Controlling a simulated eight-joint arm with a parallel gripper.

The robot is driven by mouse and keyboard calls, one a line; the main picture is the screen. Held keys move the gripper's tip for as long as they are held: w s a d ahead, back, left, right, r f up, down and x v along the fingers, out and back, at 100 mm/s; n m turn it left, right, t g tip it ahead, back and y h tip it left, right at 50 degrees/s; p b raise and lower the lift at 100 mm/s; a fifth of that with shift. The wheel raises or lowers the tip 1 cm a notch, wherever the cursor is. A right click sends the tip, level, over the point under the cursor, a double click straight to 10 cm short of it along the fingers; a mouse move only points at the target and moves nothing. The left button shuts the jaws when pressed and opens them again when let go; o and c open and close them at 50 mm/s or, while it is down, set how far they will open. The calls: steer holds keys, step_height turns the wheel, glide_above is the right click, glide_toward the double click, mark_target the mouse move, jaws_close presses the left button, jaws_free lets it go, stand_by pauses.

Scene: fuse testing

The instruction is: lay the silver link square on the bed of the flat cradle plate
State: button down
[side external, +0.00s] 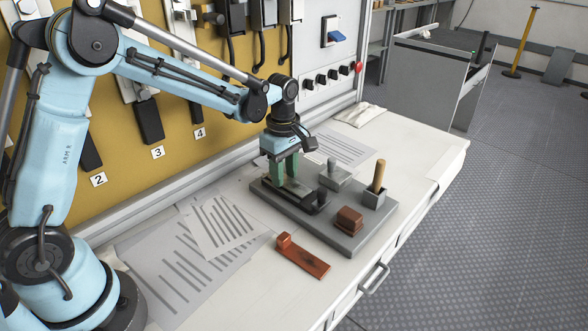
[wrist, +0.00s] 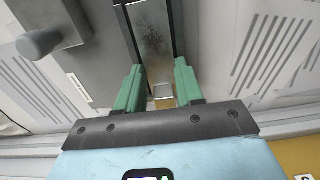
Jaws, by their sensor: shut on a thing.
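My gripper (side external: 289,180) has green fingers and points down over the back-left part of the grey base. In the wrist view, my gripper (wrist: 160,80) is shut on the silver link (wrist: 154,35), a long flat mottled metal bar running up the picture from between the fingers. The dark cradle plate (side external: 316,206) lies under and in front of the fingers in the side view. Its dark edges (wrist: 128,30) run along both sides of the link in the wrist view. Whether the link touches the bed is hidden.
The grey base (side external: 350,243) also carries a grey knobbed block (side external: 335,176), a wooden-handled piece in a grey holder (side external: 376,186) and a brown block (side external: 349,220). A copper-coloured strip (side external: 302,259) lies in front. Printed sheets (side external: 222,226) cover the bench at left.

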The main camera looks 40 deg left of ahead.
mark_target(285, 180)
steer(key=shift+f, duration=0.15)
steer(key=c, duration=0.7)
jaws_free()
step_height(285, 180, up, 12)
steer(key=shift+s+d+f+m+t, duration=0.1)
steer(key=shift+s+f+m+t, duration=0.25)
steer(key=shift+s+m+t, duration=1.65)
steer(key=shift+s+d+f+m+t, duration=0.1)
steer(key=shift+s+f+m+t, duration=0.25)
steer(key=shift+s+m, duration=3.25)
steer(key=shift+s+d+f+m+t, duration=0.1)
steer(key=shift+s+f+m+t, duration=0.2)
steer(key=shift+s+m+t, duration=1.75)
steer(key=m+g, duration=0.1)
steer(key=m, duration=0.1)
steer(key=shift+s+m+g, duration=0.15)
steer(key=shift+m+g, duration=0.15)
steer(key=shift+m, duration=0.05)
